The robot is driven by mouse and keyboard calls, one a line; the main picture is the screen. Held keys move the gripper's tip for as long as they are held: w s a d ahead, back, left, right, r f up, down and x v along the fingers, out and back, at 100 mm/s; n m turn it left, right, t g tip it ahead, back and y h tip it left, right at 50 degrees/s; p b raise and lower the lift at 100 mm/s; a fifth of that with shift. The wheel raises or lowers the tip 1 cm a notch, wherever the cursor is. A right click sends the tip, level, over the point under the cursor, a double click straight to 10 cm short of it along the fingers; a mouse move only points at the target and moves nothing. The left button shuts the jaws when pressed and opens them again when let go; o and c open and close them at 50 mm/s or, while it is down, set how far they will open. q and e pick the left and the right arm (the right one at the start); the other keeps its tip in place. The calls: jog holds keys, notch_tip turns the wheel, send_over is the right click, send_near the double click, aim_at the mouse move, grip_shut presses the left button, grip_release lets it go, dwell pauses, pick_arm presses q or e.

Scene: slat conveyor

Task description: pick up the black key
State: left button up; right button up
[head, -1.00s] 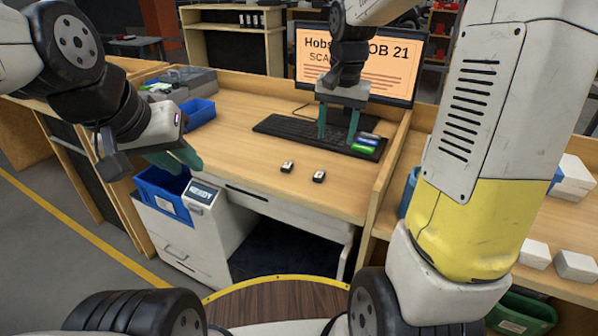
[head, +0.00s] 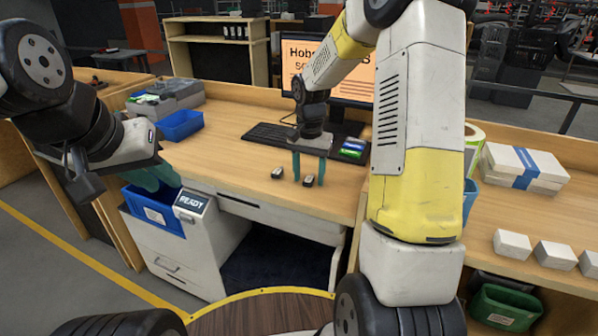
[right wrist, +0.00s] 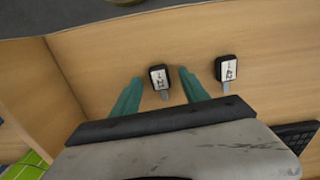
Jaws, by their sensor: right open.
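Two small black keys with pale labelled faces lie on the wooden desk: a left key (head: 277,172) and a right key (head: 308,181). My right gripper (head: 308,178) is open, its teal fingers pointing down on either side of the right key. In the right wrist view that key (right wrist: 159,76) lies between the open fingertips, with gaps visible on both sides. The other key (right wrist: 227,69) is outside the fingers, to the right there. Whether the fingertips touch the desk is unclear. My left gripper (head: 161,176) hangs over the blue bin at the left; its finger gap is unclear.
A black keyboard (head: 268,134) and colourful cards (head: 352,149) lie behind the keys, before a monitor (head: 355,70). A blue tray (head: 180,126) sits at the desk's left. A blue bin (head: 145,210) and a READY display (head: 191,203) top the white cabinet (head: 165,255).

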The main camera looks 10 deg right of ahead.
aim_at(309, 181)
jog(key=shift+f, duration=0.1)
jog(key=shift+c, duration=0.2)
grip_shut()
jog(key=shift+r, duration=0.55)
jog(key=r, duration=0.2)
jog(key=shift+s+r, duration=0.35)
jog(key=shift+s, duration=0.05)
jog(key=s+a+r, duration=0.1)
jog(key=s+a, duration=0.1)
jog(key=s, duration=1.3)
jog(key=shift+a+r, duration=0.15)
jog(key=shift+a, duration=0.1)
